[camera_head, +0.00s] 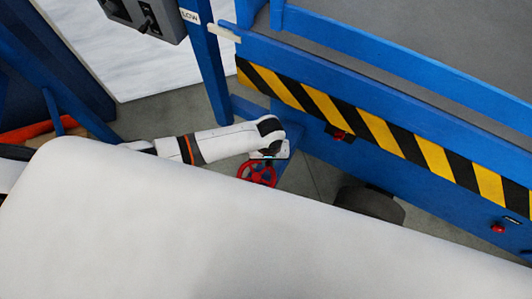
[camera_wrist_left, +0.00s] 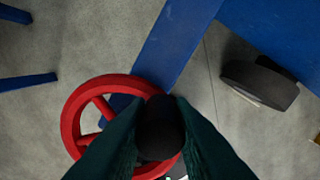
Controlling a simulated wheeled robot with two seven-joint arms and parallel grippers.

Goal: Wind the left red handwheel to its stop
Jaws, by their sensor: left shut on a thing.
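The red handwheel (camera_head: 258,174) sits low beside the blue frame in the head view. In the left wrist view its red rim (camera_wrist_left: 71,122) and spokes show large, left of centre. My left gripper (camera_head: 268,154) reaches down over the wheel's upper edge. In the left wrist view its two dark fingers are shut on the handwheel's black knob (camera_wrist_left: 160,128), at the right side of the rim. The fingers and knob hide the rim's lower right part. My right gripper is not in view.
A blue frame (camera_head: 310,67) with a yellow-black striped beam (camera_head: 380,132) runs behind and to the right. A blue post (camera_head: 207,70) stands behind the arm. A dark round wheel (camera_head: 368,205) lies to the right. A red knob (camera_head: 498,228) is at the far right.

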